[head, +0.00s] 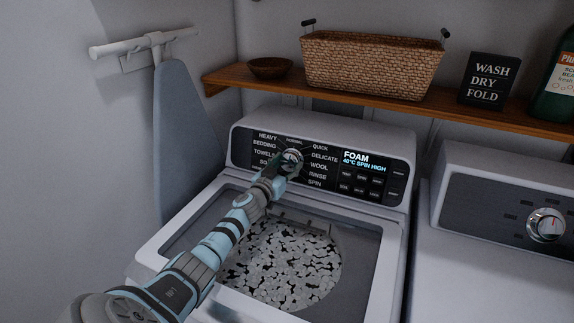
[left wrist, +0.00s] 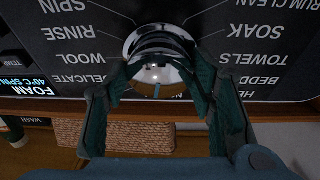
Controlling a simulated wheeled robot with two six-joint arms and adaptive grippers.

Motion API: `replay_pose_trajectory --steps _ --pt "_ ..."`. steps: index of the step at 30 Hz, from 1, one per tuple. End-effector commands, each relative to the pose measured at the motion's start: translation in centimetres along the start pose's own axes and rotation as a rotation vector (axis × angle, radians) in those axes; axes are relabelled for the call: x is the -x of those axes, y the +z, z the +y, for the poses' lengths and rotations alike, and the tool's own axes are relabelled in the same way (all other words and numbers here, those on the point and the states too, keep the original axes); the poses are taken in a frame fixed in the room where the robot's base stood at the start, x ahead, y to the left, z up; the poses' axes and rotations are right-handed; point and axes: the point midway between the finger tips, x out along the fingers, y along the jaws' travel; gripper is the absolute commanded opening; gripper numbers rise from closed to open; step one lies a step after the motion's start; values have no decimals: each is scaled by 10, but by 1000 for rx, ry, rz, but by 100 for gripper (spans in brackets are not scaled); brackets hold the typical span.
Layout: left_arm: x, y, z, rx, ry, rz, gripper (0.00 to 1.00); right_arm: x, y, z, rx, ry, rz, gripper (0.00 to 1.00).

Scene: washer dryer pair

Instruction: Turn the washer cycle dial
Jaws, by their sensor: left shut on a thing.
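The washer cycle dial (head: 291,157) is a round silvery knob on the dark control panel at the back of the left machine, ringed by cycle names. In the left wrist view the dial (left wrist: 158,66) sits between the two dark green fingers. My left gripper (head: 287,162) is shut on the dial, reaching it over the washer lid, and hides part of it. It also fills the lower part of the left wrist view (left wrist: 158,85). The washer display (head: 362,160) reads FOAM, 40°C SPIN HIGH. My right gripper is not in view.
The washer's glass lid (head: 365,255) lies below my arm, with a pale patterned load under it. A wooden shelf (head: 390,106) above holds a wicker basket (head: 370,65), bowl, sign and green bottle. The dryer (head: 480,285) stands right with its own dial (head: 546,226). An ironing board (head: 183,140) hangs left.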

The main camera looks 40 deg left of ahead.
Motion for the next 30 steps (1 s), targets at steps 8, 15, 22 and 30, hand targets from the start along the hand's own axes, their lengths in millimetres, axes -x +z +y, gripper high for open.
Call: replay_pose_trajectory --steps 8,15,22,30 --pt "0 -3 -2 -235 62 -12 22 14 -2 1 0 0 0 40" --pt "0 -4 -3 -457 120 -23 22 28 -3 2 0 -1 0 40" --pt "0 -5 -4 -668 176 -31 22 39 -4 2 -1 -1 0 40" --pt "-1 -6 -4 -916 241 -43 22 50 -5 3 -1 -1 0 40"
